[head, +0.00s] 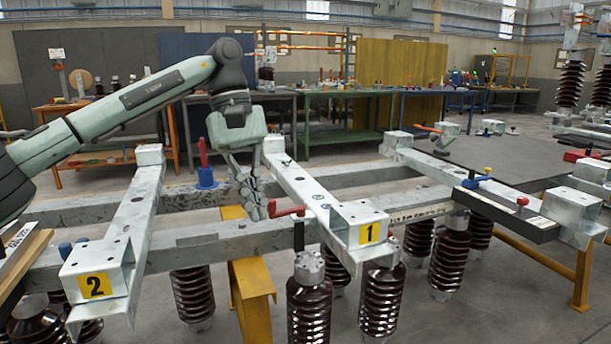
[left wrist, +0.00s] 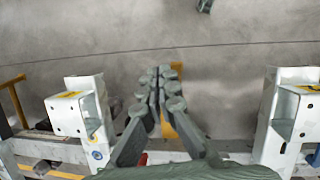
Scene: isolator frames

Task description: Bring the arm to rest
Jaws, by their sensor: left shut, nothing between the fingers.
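My left arm (head: 110,108) reaches in from the left in the head view. My left gripper (head: 256,208) hangs fingers down over the gap between the steel beams marked 2 (head: 95,286) and 1 (head: 369,233). Its fingers are shut with nothing between them. The shut fingers also show in the left wrist view (left wrist: 165,88), above the grey floor. My right gripper is not in view.
Long frame rails (head: 223,243) cross below, carried by a yellow trestle (head: 252,285). Dark ribbed insulators (head: 309,310) stand beneath. A blue-based tool with a red handle (head: 205,178) stands left of the gripper. Green workbenches (head: 340,138) stand behind.

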